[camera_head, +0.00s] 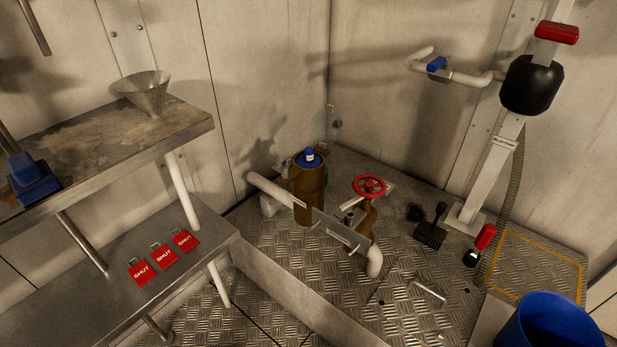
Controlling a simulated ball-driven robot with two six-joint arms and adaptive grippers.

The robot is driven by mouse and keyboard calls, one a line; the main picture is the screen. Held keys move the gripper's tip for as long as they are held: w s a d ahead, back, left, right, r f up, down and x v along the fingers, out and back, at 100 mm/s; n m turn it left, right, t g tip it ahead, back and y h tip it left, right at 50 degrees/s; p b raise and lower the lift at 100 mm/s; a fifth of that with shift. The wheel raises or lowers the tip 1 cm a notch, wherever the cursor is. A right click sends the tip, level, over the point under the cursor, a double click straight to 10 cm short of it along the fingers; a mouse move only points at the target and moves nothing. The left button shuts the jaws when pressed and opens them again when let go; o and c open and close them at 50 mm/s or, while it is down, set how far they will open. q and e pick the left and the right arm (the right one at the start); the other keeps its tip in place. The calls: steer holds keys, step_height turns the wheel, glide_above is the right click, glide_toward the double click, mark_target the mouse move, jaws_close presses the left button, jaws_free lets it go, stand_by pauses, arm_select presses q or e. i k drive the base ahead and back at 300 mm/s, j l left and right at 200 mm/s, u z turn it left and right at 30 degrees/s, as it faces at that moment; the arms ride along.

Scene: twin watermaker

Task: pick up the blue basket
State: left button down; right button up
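A blue open-topped round container (548,326), the only thing here like a blue basket, stands at the bottom right corner. The picture's lower edge cuts it off, so its base is hidden. I see its rim and part of its dark inside, and no handle shows. Neither of my grippers is in view.
A brown cylinder with pipes (308,185) and a red valve wheel (369,187) stand mid-floor. A yellow-outlined floor panel (540,264) lies behind the container. A metal shelf (185,125) with a funnel (148,93) is left; several red tags (164,256) lie below.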

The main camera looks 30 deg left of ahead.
mark_target(307, 160)
steer(key=i+j+u, duration=0.1)
steer(key=u, duration=1.05)
